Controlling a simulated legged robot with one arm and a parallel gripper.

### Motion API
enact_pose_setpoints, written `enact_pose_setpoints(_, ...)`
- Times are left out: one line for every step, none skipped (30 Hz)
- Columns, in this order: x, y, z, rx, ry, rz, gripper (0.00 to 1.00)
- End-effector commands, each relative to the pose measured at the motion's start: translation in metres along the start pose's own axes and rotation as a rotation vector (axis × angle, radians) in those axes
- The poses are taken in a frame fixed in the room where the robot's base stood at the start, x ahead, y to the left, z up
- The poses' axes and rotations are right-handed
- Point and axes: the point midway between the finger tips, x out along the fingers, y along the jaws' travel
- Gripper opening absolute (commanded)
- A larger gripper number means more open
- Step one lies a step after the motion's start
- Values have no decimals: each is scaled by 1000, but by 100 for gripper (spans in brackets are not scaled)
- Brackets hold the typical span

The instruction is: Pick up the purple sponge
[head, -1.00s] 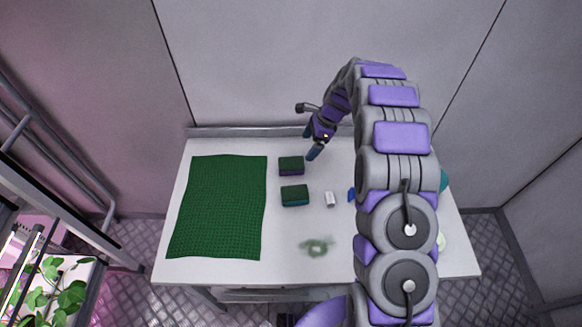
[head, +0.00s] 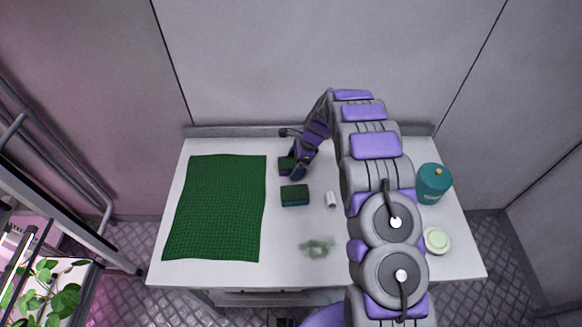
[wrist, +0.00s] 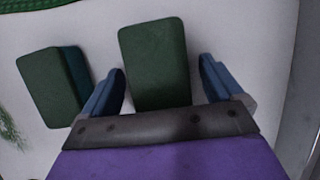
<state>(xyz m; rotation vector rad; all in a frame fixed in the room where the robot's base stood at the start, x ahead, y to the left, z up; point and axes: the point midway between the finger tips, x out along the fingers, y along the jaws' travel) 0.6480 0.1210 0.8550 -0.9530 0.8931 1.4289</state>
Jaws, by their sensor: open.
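The purple sponge (head: 286,163), with a dark green top, lies on the table near its back edge, partly hidden by my gripper (head: 297,172). In the wrist view the purple sponge (wrist: 154,60) shows only its green top, between my gripper's two blue fingers (wrist: 163,72). The fingers are open, one on each side, with a gap visible at the right finger. The sponge's near end is hidden behind the gripper's body.
A teal sponge with a green top (head: 295,196) lies just in front, and left in the wrist view (wrist: 52,87). A small white object (head: 331,199), green cloth (head: 215,210), green smudge (head: 317,246), teal canister (head: 433,184) and pale round item (head: 436,240) are on the table (head: 280,270).

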Motion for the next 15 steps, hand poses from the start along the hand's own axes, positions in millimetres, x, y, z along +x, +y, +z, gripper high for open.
enact_pose_setpoints(0, 0, 0, 0, 0, -1, 94)
enact_pose_setpoints(-1, 0, 0, 0, 0, -1, 94)
enact_pose_setpoints(-1, 0, 0, 0, 0, -1, 94)
enact_pose_setpoints(-1, 0, 0, 0, 0, -1, 94)
enact_pose_setpoints(-1, 0, 0, 0, 0, -1, 93)
enact_pose_setpoints(-1, 0, 0, 0, 0, -1, 89)
enact_pose_setpoints(-1, 0, 0, 0, 0, -1, 86)
enact_pose_setpoints(-1, 0, 0, 0, 0, -1, 83)
enact_pose_setpoints(-1, 0, 0, 0, 1, -1, 79)
enact_pose_setpoints(-1, 0, 0, 0, 1, -1, 76)
enact_pose_setpoints(-1, 0, 0, 0, 1, -1, 74)
enact_pose_setpoints(-1, 0, 0, 0, 1, -1, 70)
enact_pose_setpoints(-1, 0, 0, 0, 1, -1, 67)
enact_pose_setpoints(-1, 0, 0, 0, 1, -1, 64)
enact_pose_setpoints(-1, 0, 0, 0, 1, -1, 60)
